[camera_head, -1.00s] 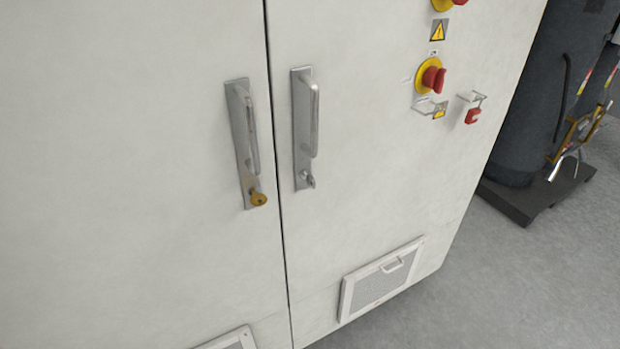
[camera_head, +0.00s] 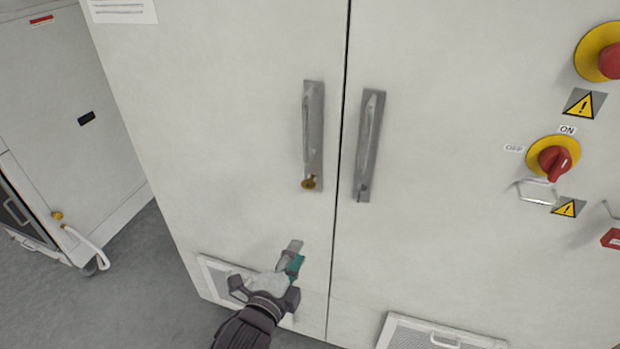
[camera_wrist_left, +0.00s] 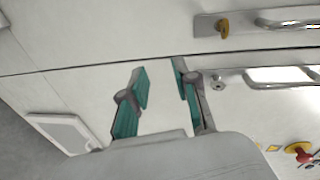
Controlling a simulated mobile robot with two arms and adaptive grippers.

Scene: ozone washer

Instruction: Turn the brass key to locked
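The brass key (camera_head: 309,183) sits in the lock at the bottom of the left door's handle plate (camera_head: 313,140) in the head view. In the left wrist view the key (camera_wrist_left: 223,27) shows at upper right, turned on its side with the picture. My left gripper (camera_head: 293,257) is below the key and a little to its left, in front of the left door. In the left wrist view its teal-padded fingers (camera_wrist_left: 163,80) are apart, with nothing between them. The key is clear of the fingers. My right gripper is not in view.
The right door's handle (camera_head: 370,145) with a silver lock is close beside the key, across the door seam. A red and yellow switch (camera_head: 555,160) is at right. Vent panels (camera_head: 440,335) are low on the doors. Grey floor is open at left.

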